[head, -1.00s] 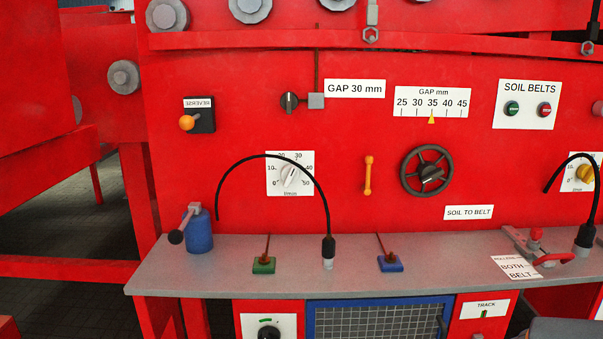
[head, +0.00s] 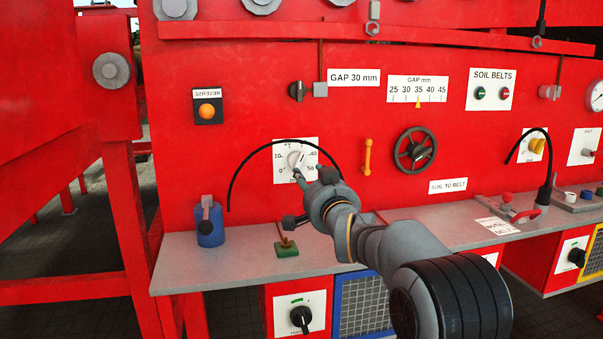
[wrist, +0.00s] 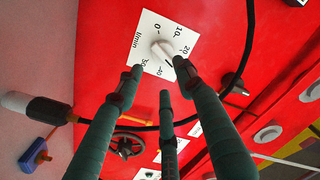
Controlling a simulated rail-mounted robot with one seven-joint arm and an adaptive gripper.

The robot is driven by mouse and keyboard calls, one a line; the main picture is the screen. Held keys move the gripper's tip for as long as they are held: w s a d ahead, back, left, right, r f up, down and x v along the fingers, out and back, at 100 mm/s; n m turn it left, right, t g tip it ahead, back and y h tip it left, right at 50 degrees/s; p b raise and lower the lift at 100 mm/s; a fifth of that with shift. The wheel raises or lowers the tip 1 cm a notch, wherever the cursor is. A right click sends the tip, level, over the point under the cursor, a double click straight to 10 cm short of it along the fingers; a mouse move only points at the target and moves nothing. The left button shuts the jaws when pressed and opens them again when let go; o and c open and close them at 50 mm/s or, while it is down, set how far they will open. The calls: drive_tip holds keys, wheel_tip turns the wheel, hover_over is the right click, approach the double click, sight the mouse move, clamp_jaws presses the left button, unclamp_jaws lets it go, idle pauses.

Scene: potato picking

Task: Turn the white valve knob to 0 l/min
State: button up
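The white valve knob (head: 296,158) sits on a white dial plate (head: 281,148) marked in l/min on the red panel. In the wrist view the knob (wrist: 162,50) and plate (wrist: 148,32) lie just beyond my fingertips. The knob's dark mark appears to point between 30 and 40; a finger hides part of the scale there. My gripper (wrist: 158,77) has its three green-grey fingers spread, with nothing between them. In the head view my gripper (head: 303,178) is at the lower right of the knob. I cannot tell whether any finger touches it.
Below is a grey shelf (head: 180,265) with a blue cylinder with a lever (head: 210,228) and a green-based lever (head: 286,248).

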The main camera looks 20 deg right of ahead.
sight(300, 166)
drive_tip(key=p+x, duration=0.2)
drive_tip(key=x, duration=0.6)
drive_tip(key=shift+w, duration=0.4)
clamp_jaws()
